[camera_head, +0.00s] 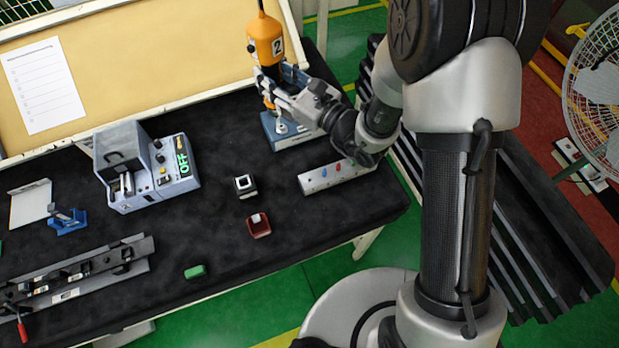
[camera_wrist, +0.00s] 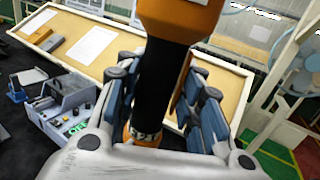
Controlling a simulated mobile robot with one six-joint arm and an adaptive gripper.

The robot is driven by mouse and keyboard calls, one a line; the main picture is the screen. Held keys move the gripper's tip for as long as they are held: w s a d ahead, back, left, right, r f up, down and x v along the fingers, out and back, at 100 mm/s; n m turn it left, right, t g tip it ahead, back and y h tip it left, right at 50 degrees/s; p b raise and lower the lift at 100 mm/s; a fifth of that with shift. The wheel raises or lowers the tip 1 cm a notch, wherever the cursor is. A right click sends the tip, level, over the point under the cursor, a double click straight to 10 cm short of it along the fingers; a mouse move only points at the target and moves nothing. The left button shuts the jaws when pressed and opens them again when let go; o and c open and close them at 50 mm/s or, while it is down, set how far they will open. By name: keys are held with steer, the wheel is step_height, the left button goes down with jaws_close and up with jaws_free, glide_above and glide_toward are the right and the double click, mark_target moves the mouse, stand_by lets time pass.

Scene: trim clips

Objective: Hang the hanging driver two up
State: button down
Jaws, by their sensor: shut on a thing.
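The hanging driver two (camera_head: 264,42) is orange and yellow with a "2" label, upright, with a cord rising from its top. My gripper (camera_head: 280,82) is shut on the driver's lower part, above the back right of the table. In the wrist view the driver (camera_wrist: 180,20) fills the top middle, with its black grip section between the fingers of my gripper (camera_wrist: 168,105). A blue-grey stand (camera_head: 282,133) sits below the gripper on the table. The driver's lower tip is partly hidden by the gripper.
A grey machine (camera_head: 140,165) with a green OFF display stands left on the black table (camera_head: 225,275). A grey strip (camera_head: 335,175) with small red and blue parts, a dark red tray (camera_head: 259,226), a small black block (camera_head: 245,187) and a green piece (camera_head: 195,271) lie nearby. A fan (camera_head: 600,95) stands right.

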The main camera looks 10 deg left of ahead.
steer(key=shift+r+p, duration=0.6)
steer(key=shift+r, duration=0.05)
steer(key=shift+s+d+r, duration=0.1)
steer(key=shift+d+r, duration=0.05)
steer(key=shift+r, duration=0.25)
steer(key=c, duration=1)
jaws_free()
steer(key=shift+o, duration=0.2)
steer(key=shift+f, duration=0.1)
steer(key=o, duration=0.8)
steer(key=shift+c, duration=0.2)
